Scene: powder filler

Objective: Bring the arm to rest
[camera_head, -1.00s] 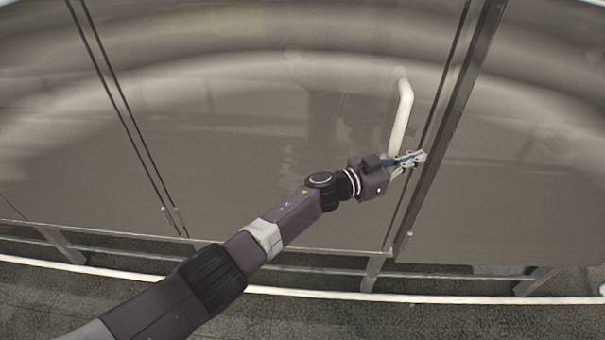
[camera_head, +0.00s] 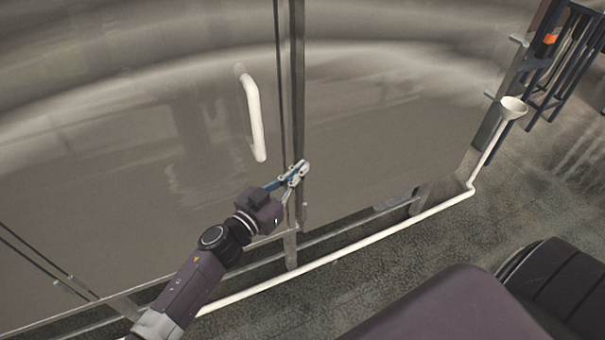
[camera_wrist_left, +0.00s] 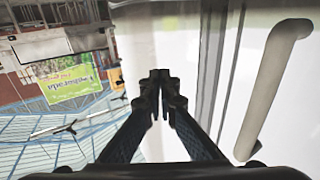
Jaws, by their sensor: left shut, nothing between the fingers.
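My left arm comes in from the lower left in the head view. Its gripper (camera_head: 296,174) is shut and empty, in front of the metal frame post (camera_head: 297,120) of the glass panels. The white door handle (camera_head: 253,115) is up and to the left of the gripper, with a gap between them. In the left wrist view the shut fingertips (camera_wrist_left: 160,82) meet at the middle, and the handle (camera_wrist_left: 270,90) stands to their right, apart from them. My right gripper is not seen.
A white pipe (camera_head: 350,248) runs along the foot of the panels to a funnel-like cup (camera_head: 513,106) at the right. A dark frame (camera_head: 566,60) stands at the upper right. Grey floor (camera_head: 530,200) lies open in front. The wrist view shows a green sign (camera_wrist_left: 68,88).

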